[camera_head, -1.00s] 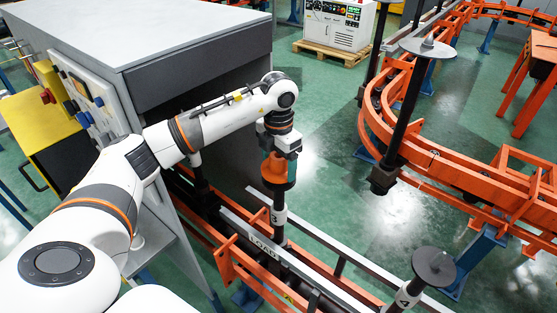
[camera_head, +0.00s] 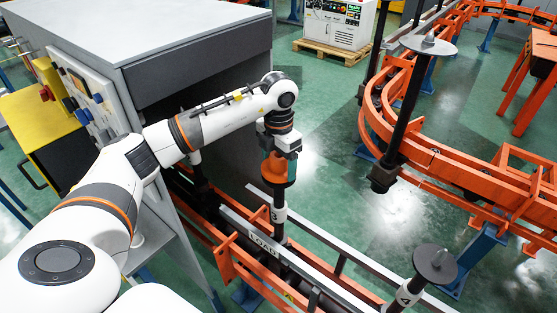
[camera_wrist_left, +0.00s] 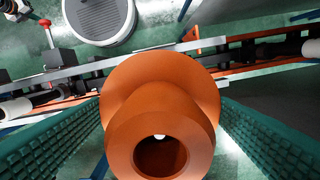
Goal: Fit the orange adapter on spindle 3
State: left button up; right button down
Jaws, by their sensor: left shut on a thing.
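My left gripper (camera_head: 279,160) points down and is shut on the orange adapter (camera_head: 272,171). The adapter is directly above spindle 3 (camera_head: 279,232), a dark post with a white "3" label, and appears in line with it. The spindle's top is hidden at the adapter, so I cannot tell whether the adapter is around it. In the left wrist view, the flanged adapter (camera_wrist_left: 160,100) sits between two green ribbed finger pads. Its bore is dark with a small bright spot inside. My right gripper is not in view.
Spindle 4 (camera_head: 408,294), topped by a grey disc, stands at the lower right. A tall black spindle (camera_head: 402,115) with a disc hangs by the curved orange rail (camera_head: 450,170). A grey cabinet (camera_head: 195,58) stands close behind my left arm. A rail marked LOAD runs below.

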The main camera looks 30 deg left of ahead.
pick_arm(q)
jog(key=shift+f+b, duration=0.45)
jog(key=shift+f, duration=0.15)
dwell(0.4)
jog(key=o, duration=1)
jog(key=shift+r, duration=0.35)
notch_tip(320, 180, up, 10)
jog(key=shift+f+b, duration=0.1)
jog(key=shift+b, duration=0.7)
jog(key=shift+r, duration=0.75)
